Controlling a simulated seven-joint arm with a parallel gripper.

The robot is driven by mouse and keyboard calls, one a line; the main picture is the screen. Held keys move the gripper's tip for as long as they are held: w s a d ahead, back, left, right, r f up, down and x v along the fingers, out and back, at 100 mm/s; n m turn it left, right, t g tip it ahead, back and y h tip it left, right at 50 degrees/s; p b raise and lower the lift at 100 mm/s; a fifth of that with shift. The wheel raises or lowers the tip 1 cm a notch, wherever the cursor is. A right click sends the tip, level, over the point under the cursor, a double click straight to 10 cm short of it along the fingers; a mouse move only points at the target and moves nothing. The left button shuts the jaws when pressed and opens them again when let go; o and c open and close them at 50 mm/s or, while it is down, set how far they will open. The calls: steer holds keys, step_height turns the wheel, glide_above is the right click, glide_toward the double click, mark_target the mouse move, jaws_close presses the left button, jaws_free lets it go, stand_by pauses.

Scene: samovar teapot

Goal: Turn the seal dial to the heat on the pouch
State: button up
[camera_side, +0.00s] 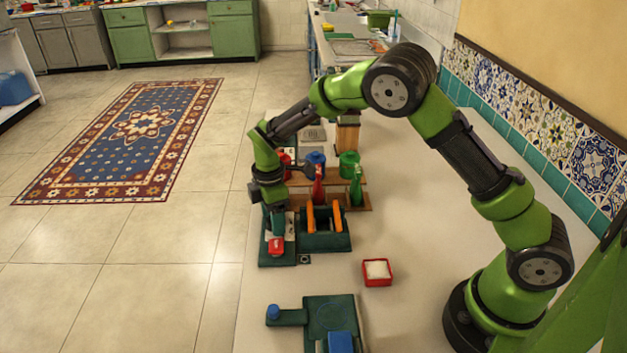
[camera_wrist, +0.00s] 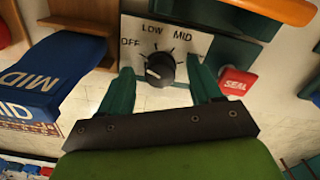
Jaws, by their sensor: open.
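The seal dial is a black knob (camera_wrist: 160,70) on a pale plate (camera_wrist: 140,32) marked OFF, LOW and MID in the wrist view. Any further mark to the right is hidden by a finger. The knob's pointer is hard to read. My gripper (camera_wrist: 162,78) is open, one finger on each side of the knob; contact cannot be told. In the side view my gripper (camera_side: 274,212) is down at the left of the green sealer (camera_side: 325,242). A blue pouch (camera_wrist: 65,62) with MID in white is at the left of the wrist view.
A red SEAL button (camera_wrist: 236,82) is right of the dial. Orange bars (camera_side: 311,216) stand on the sealer. Red, blue (camera_side: 316,157) and green (camera_side: 349,160) items stand on a wooden rack behind. A red box (camera_side: 377,280) and a green fixture (camera_side: 330,312) are nearer the camera.

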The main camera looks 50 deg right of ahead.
steer(key=c, duration=1)
steer(key=shift+c, duration=0.2)
